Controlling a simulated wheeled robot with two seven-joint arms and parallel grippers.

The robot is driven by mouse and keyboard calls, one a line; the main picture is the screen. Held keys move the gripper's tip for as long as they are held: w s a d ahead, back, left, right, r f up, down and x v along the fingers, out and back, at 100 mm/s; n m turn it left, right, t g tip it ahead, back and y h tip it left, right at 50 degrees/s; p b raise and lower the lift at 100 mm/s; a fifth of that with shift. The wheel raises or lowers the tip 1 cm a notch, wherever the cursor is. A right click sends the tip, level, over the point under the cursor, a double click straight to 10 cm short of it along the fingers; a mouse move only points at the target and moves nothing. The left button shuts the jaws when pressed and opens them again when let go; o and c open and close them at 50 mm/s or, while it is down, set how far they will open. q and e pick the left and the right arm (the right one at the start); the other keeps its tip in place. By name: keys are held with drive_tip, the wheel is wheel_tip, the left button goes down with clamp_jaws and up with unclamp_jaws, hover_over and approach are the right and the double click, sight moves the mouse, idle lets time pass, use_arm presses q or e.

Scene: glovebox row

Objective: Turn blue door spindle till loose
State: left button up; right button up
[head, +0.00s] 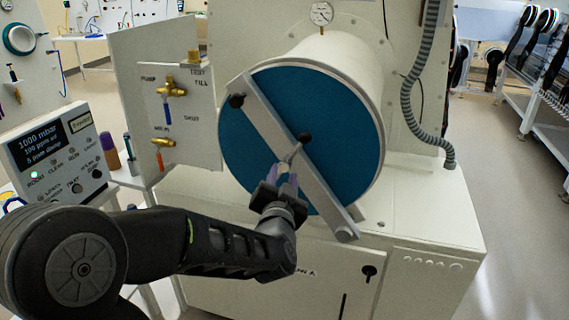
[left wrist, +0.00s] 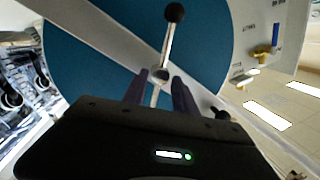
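The round blue door (head: 240,150) closes the end of a white cylinder, with a grey bar (head: 262,118) lying diagonally across its face. My left gripper (head: 283,174) is at the spindle, below the knob. In the left wrist view its two fingers (left wrist: 161,90) stand either side of the handle's lower end, seemingly with a gap. My right gripper is not in view.
A control box (head: 60,150) with a display reading 1000 mbar stands at the left. A panel with brass valves (head: 172,90) is beside the door. A grey corrugated hose (head: 408,100) hangs right of the cylinder. The floor at the right is clear.

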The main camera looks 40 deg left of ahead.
sight(284, 168)
use_arm(q)
drive_tip(key=p+x, duration=0.1)
drive_tip(key=x, duration=0.3)
drive_tip(key=shift+w+a, duration=0.3)
clamp_jaws()
idle(1.1)
